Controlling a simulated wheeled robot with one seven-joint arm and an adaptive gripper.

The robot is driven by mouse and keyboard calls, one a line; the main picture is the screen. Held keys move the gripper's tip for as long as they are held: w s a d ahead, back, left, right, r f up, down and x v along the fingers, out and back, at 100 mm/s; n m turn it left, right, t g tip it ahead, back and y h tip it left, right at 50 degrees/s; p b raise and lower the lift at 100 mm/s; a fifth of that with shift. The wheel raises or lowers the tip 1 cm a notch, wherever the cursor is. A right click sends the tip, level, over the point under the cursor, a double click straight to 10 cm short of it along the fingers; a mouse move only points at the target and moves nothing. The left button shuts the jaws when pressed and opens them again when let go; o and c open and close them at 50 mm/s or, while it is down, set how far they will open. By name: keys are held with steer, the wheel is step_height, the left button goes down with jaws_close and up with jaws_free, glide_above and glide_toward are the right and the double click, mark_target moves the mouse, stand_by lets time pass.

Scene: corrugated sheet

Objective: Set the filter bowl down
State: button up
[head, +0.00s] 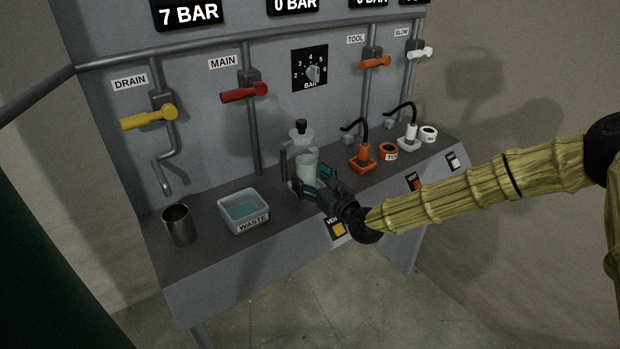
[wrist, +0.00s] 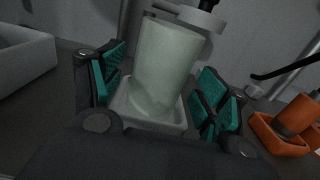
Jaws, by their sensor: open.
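The filter bowl (head: 307,168) is a pale, translucent greenish cylinder at the middle of the bench. In the wrist view, the bowl (wrist: 165,60) has its lower end in a light square holder (wrist: 122,110). My gripper (head: 313,182) is open, with one teal-padded finger on each side of the bowl. In the wrist view, gaps show between the bowl and both fingers of my gripper (wrist: 160,90). The grey filter head (head: 300,136) with a black knob is on the panel behind and above the bowl. My gripper hides part of the holder in the head view.
A waste tub (head: 243,212) and a metal cup (head: 179,225) stand to the left. An orange tool socket (head: 362,160) and a white blow socket (head: 408,140), with black hoses, stand to the right. The main lever (head: 244,93) is above left. The bench front is mostly clear.

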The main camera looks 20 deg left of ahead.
steer(key=b+v, duration=0.1)
steer(key=v, duration=1)
steer(key=shift+s+d, duration=0.15)
stand_by(1.0)
